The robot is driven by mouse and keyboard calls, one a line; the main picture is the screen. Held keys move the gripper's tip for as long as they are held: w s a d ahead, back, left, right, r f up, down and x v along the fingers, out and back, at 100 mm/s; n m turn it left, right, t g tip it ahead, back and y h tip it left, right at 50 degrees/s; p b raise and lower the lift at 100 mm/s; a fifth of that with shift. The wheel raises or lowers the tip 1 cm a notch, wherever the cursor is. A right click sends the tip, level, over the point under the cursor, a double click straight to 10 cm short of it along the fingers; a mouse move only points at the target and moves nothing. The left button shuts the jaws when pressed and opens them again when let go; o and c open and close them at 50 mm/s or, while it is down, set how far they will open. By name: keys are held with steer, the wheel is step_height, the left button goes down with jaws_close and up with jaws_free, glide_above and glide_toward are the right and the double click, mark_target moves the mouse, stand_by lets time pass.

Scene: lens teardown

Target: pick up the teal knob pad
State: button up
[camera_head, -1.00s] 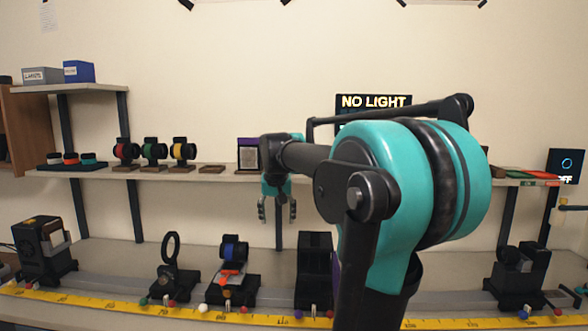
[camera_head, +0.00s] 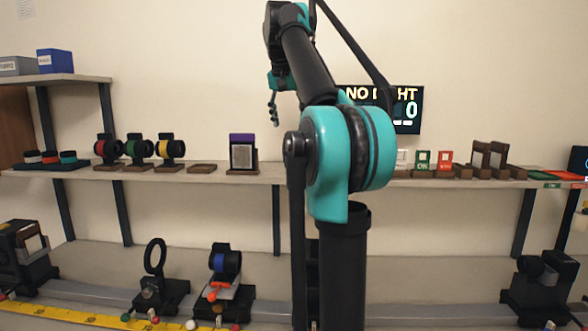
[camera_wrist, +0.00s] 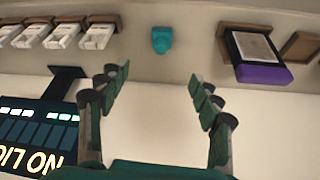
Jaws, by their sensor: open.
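A small teal knob pad (camera_wrist: 161,39) sits on the wall shelf in the wrist view, between the white cards and the purple-edged frame. In the head view I cannot see it; my arm covers that stretch of shelf. My gripper (camera_wrist: 160,80) is open and empty, its two fingers spread to either side of the pad's line, with the pad beyond the tips and apart from them. In the head view my gripper (camera_head: 273,108) hangs above shelf height, fingers pointing down, seen nearly edge-on.
The purple-edged frame (camera_wrist: 262,52) and several white cards in brown holders (camera_wrist: 97,36) flank the pad. A dark sign (camera_wrist: 35,135) is on the wall. The shelf (camera_head: 225,180) also carries coloured wheels on stands (camera_head: 139,150). Bare shelf surrounds the pad.

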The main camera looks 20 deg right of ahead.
steer(key=x, duration=1.5)
steer(key=shift+w+f, duration=0.25)
steer(key=shift+c, duration=0.3)
steer(key=c, duration=1.2)
steer(key=shift+o, duration=0.2)
step_height(320, 180, up, 10)
